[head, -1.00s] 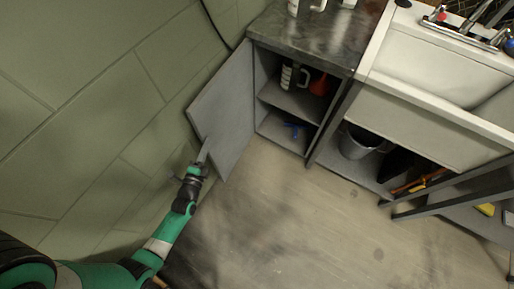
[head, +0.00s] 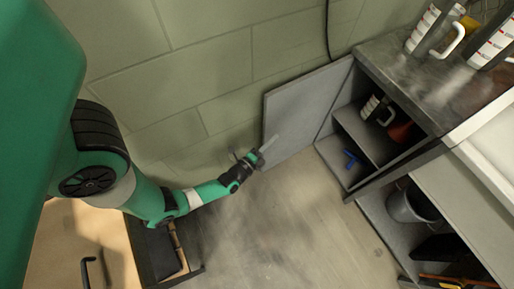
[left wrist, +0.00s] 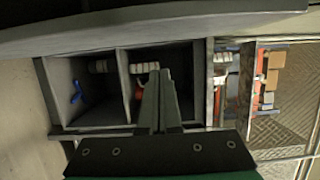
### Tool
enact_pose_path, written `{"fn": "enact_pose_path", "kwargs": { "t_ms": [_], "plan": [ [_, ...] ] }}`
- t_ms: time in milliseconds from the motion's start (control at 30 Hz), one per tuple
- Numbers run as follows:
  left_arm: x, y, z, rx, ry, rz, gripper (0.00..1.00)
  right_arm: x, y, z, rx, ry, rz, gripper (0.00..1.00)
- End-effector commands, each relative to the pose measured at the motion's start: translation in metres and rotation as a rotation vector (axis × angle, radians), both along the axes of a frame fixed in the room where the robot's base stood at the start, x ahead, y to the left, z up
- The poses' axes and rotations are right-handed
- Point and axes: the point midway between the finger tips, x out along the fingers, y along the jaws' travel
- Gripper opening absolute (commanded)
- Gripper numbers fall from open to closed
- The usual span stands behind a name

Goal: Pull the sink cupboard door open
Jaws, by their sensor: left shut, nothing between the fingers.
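A grey cupboard door (head: 305,112) stands wide open near the tiled wall in the head view, left of the open cupboard (head: 365,145). The cupboard has shelves inside; it also shows in the left wrist view (left wrist: 92,128). My left gripper (head: 274,139) is in front of the lower left part of the door in the head view. Whether it touches the door I cannot tell. In the left wrist view its fingers (left wrist: 160,85) are together and empty, pointing toward the cupboard. My right gripper is not in view.
A worktop (head: 400,75) with white-handled containers sits above the cupboard. Under the sink (head: 490,150) is an open space with a grey bucket (head: 408,207). A blue item (head: 350,160) lies on the lower shelf. The floor (head: 300,230) before the cupboard is clear.

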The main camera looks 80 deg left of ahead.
Motion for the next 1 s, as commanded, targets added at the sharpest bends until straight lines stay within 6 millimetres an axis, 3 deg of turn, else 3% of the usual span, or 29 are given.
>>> {"fn": "enact_pose_path", "kwargs": {
  "t_ms": [200,500,1000],
  "plan": [
    [-0.047,-0.002,0.000,0.002,0.004,0.013,0.00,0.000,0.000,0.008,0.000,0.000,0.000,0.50],
    [-0.090,-0.003,0.003,0.006,-0.001,0.019,0.00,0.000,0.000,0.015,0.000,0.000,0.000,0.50],
    [-0.101,-0.008,0.000,-0.001,0.002,0.003,0.00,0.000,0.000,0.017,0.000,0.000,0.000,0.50]
  ]
}}
